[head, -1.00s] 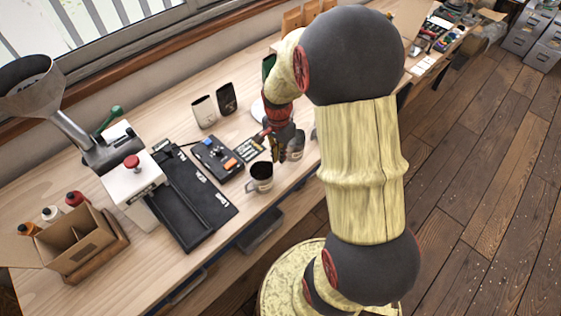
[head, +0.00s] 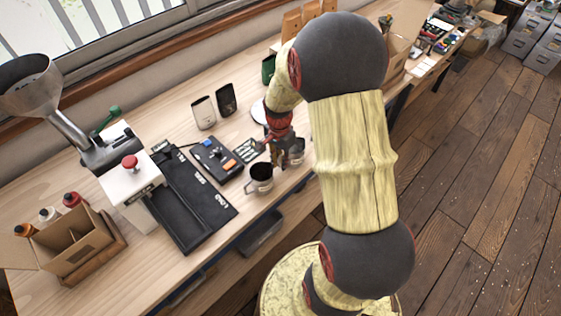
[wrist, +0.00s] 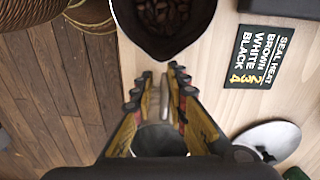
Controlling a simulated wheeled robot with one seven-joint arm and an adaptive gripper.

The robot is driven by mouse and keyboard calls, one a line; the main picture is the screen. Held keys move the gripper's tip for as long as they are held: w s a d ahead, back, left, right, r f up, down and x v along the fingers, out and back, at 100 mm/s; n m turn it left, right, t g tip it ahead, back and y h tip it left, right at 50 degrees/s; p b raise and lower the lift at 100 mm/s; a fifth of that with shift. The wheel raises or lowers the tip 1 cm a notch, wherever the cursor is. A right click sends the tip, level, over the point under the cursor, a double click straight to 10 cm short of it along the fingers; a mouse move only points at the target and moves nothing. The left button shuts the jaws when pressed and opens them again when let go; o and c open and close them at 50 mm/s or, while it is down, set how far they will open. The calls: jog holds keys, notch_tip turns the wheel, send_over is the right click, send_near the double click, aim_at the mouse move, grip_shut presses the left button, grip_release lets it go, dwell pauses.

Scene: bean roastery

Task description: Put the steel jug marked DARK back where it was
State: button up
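My gripper (wrist: 160,86) points down over the bench, its fingers closed around a narrow grey handle (wrist: 166,98). The handle appears to belong to the steel jug (head: 297,152) just right of the gripper in the head view. Part of a grey round shape, seemingly this jug (wrist: 160,138), shows between the finger bases in the wrist view. A second metal jug (head: 261,180) stands left of the gripper in the head view. In the wrist view it holds dark beans, and its pointed lip (wrist: 165,58) faces my gripper. I cannot read a DARK mark on either jug.
A black card with lettering (wrist: 262,56) and a round pale disc (wrist: 268,136) lie on the wall side of the gripper. A black tray (head: 192,208), a dark device (head: 215,158) and a cardboard box (head: 75,245) are farther left. The bench's front edge is close.

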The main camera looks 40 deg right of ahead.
jog(key=shift+o, duration=0.7)
jog(key=shift+r, duration=0.35)
jog(key=a+r+n+t+p, duration=0.1)
jog(key=a+r+n, duration=0.15)
jog(key=r, duration=0.65)
jog(key=a+r+n+p, duration=0.1)
jog(key=a+r+p, duration=0.15)
jog(key=r, duration=0.75)
jog(key=s+a+r+n+t, duration=0.4)
jog(key=s+a+r+n, duration=0.7)
jog(key=s+a+n, duration=0.2)
jog(key=shift+s+a+r+t+b, duration=0.2)
jog(key=shift+s+a+t+b, duration=0.25)
jog(key=shift+a, duration=0.5)
